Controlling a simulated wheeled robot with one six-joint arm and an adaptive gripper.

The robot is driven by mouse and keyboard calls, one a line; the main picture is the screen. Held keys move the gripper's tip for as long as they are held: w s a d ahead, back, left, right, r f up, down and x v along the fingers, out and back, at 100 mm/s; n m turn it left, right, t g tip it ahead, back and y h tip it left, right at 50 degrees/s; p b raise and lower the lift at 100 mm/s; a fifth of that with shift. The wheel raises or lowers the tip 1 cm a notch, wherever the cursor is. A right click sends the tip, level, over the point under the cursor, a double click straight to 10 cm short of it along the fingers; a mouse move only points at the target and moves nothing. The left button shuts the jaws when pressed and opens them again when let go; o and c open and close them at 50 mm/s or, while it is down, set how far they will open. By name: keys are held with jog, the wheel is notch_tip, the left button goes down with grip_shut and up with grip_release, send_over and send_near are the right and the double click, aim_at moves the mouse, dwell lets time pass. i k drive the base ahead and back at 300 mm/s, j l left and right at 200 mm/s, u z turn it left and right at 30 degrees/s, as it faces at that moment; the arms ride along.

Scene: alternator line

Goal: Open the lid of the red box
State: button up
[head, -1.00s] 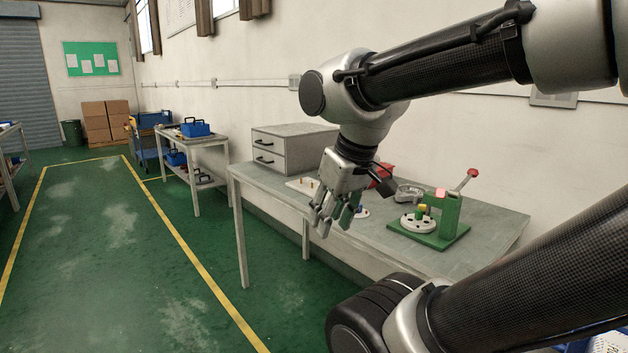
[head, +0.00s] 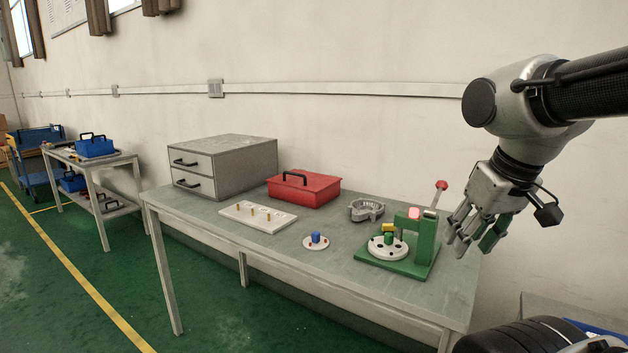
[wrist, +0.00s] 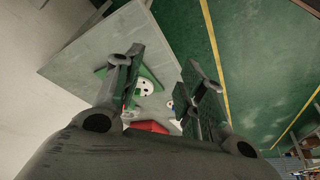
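The red box (head: 304,190) sits shut near the back of the grey table, with a black handle (head: 294,177) on its lid. In the wrist view part of the red box (wrist: 150,126) shows low between the fingers. My gripper (head: 468,243) hangs in the air at the table's right end, well right of the box and apart from it. In the wrist view its two fingers (wrist: 162,95) stand wide apart with nothing between them.
On the grey table (head: 320,262) stand a drawer unit (head: 228,167), a pegged board (head: 258,216), a white disc with a blue knob (head: 316,241), a metal ring housing (head: 366,209) and a green press (head: 426,241). The table's front left is bare.

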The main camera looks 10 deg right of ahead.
aim_at(300, 179)
jog(key=i+j+z, duration=0.1)
jog(key=i+j, duration=0.15)
jog(key=i+j+z, duration=0.1)
jog(key=i+j, duration=0.15)
jog(key=j, duration=0.25)
jog(key=i+j+z, duration=0.15)
jog(key=j, duration=0.25)
jog(key=i, duration=0.05)
